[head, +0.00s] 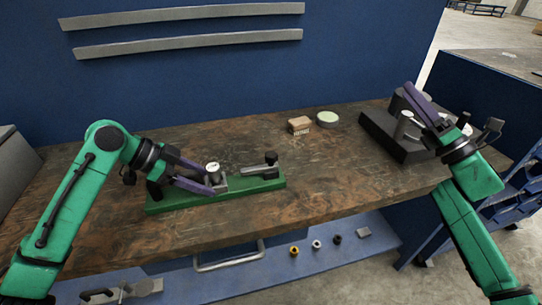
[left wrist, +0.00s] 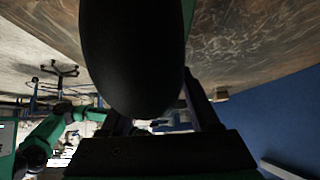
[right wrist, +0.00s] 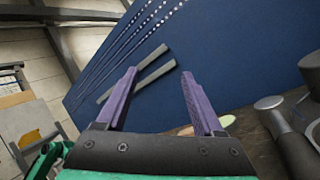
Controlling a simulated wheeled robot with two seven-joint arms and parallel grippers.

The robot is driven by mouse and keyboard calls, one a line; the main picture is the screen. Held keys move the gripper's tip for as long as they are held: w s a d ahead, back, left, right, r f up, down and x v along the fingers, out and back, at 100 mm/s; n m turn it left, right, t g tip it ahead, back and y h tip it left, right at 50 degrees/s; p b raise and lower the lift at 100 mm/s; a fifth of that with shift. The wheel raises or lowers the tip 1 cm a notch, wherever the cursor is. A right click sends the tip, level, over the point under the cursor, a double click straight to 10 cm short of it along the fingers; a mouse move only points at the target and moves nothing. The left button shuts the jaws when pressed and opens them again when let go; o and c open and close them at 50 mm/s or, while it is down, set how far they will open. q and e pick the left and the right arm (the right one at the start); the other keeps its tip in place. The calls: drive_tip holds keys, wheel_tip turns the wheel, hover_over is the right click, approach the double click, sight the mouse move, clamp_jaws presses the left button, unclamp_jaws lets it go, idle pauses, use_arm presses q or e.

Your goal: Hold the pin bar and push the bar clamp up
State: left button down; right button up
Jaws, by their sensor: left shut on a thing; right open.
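A green base plate (head: 160,205) lies on the left of the bench. It carries a silver upright post (head: 213,167) with a pale top and a grey bar (head: 255,170) with a black knob (head: 271,157) at its right end. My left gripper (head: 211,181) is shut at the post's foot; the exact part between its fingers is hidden. In the left wrist view a large black rounded shape (left wrist: 135,55) covers the fingertips. My right gripper (right wrist: 158,75) is open and empty, above a black-based device (head: 385,140) at the right of the bench.
A small brown box (head: 299,125) and a round pale green dish (head: 328,119) stand at the back. The bench middle is clear. Small parts (head: 316,244) lie on the blue lower shelf. A blue wall (head: 230,75) rises behind. A silver-capped dark part (right wrist: 270,103) is close right of my right gripper.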

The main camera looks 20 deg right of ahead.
drive_tip(key=a+f+n+g+y, duration=0.3)
drive_tip(key=a+f+n, duration=0.15)
drive_tip(key=a, duration=0.35)
drive_tip(key=a+f+n+g+y, duration=0.25)
drive_tip(key=a+f+n, duration=0.2)
drive_tip(key=a, duration=0.35)
drive_tip(key=n+g+y, duration=0.1)
drive_tip(key=n+g, duration=0.3)
drive_tip(key=n, duration=0.1)
approach(271, 154)
drive_tip(key=x, duration=1)
drive_tip(key=shift+f, duration=0.4)
clamp_jaws()
